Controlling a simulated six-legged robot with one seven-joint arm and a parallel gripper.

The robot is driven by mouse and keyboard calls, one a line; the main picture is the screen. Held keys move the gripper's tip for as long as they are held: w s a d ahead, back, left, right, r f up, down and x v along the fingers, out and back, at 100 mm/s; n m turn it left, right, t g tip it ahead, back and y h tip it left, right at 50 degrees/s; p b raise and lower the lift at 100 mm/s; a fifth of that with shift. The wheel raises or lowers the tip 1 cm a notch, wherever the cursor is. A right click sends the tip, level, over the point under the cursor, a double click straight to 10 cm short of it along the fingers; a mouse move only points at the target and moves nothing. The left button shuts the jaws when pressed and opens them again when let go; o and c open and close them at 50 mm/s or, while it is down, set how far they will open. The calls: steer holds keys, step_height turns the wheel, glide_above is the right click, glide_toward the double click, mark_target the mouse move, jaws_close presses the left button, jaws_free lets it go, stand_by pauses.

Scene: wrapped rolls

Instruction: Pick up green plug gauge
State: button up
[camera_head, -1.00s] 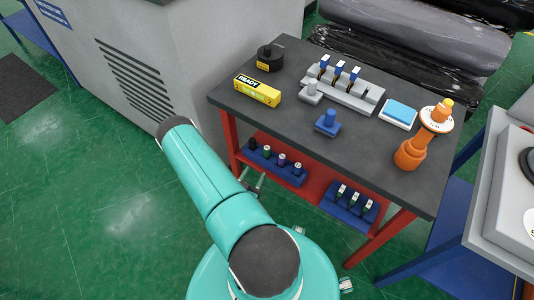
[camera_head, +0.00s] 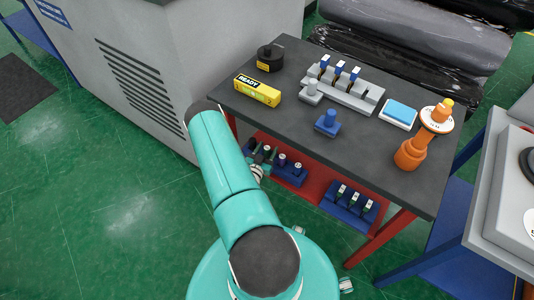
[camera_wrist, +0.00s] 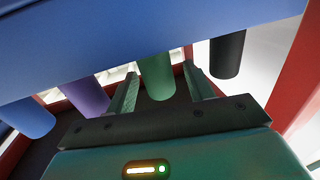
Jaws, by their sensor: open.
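The green plug gauge (camera_wrist: 157,78) stands in the blue rack (camera_wrist: 130,40) between a black plug (camera_wrist: 227,54) and a purple plug (camera_wrist: 85,96). In the wrist view my gripper (camera_wrist: 160,88) is open, with one finger on each side of the green plug. A gap shows on both sides, and no grip is seen. In the head view the rack (camera_head: 290,177) sits on the red lower shelf, and my gripper (camera_head: 262,162) is at its left end, partly covering the plugs there.
A blue plug (camera_wrist: 28,118) stands farther left in the wrist view. The dark tabletop (camera_head: 290,125) overhangs the shelf. A second blue rack (camera_head: 348,208) is to the right. The grey cabinet (camera_head: 190,60) stands close at left.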

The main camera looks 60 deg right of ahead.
steer(key=shift+d, duration=0.1)
steer(key=c, duration=1)
